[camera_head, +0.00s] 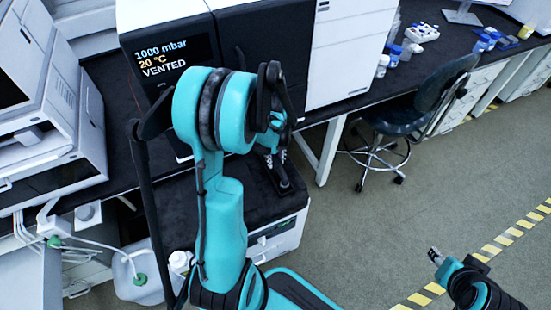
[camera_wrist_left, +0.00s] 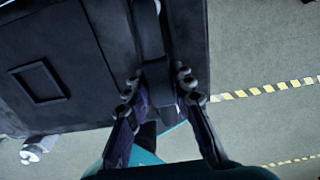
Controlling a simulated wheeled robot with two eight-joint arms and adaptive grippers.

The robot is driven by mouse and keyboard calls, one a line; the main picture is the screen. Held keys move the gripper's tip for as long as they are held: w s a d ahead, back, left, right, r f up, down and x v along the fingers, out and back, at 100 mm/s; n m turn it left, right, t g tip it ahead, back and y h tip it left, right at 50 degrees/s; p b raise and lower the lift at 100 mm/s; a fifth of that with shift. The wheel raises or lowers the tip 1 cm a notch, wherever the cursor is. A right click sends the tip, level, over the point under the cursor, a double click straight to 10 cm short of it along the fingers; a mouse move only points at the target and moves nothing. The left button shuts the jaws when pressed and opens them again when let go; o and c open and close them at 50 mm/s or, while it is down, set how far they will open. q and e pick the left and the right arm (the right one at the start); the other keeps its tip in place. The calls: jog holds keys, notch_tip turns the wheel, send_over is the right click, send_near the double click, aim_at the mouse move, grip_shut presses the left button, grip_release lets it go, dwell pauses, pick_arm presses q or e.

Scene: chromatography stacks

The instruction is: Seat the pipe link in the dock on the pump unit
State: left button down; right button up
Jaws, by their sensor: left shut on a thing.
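The pump unit is a low box with a dark top (camera_head: 225,213) and a pale front, standing below the instrument in the head view. Its dark top also fills the left of the left wrist view (camera_wrist_left: 80,105). My left gripper (camera_head: 277,160) is over the right part of that top. In the left wrist view the left gripper (camera_wrist_left: 158,88) is shut on the dark pipe link (camera_wrist_left: 152,45), which lies between its fingers. I cannot tell whether the link touches the unit. The dock is not clearly distinguishable. My right gripper (camera_head: 436,256) is over the floor at right, its jaws unclear.
A tall instrument with a display (camera_head: 163,62) reading "VENTED" stands behind my left arm. White equipment (camera_head: 45,110) is at left. A white jug (camera_head: 140,277) stands beside the pump unit. A chair (camera_head: 410,115) stands at the right bench. The floor at right is clear, with striped tape.

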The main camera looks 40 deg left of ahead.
pick_arm(q)
jog(key=shift+f+b, duration=0.35)
jog(key=shift+f, duration=0.1)
dwell(0.5)
jog(key=c, duration=1.2)
grip_release()
notch_tip(320, 180, up, 12)
jog(key=shift+d, duration=0.1)
